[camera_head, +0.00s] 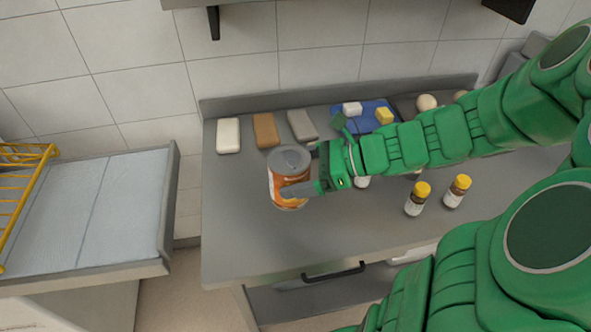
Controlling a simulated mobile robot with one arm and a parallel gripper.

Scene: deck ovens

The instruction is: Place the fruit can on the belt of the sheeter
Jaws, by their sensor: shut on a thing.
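The fruit can (288,166) has a grey lid and an orange and white label. It is upright over the left part of the grey counter. My gripper (305,172) reaches in from the right and is shut on the can's side. I cannot tell whether the can's base touches the counter. The sheeter stands at the left, with a pale grey belt (95,210) and a yellow wire guard (18,195). The belt is apart from the can, across a gap.
On the counter (235,230) are a white block (228,135), a brown block (265,130), a grey block (301,125) and a blue tray (338,110). Two yellow-capped bottles (417,198) (456,190) stand right of the can. A floor gap separates counter and sheeter. The belt looks clear.

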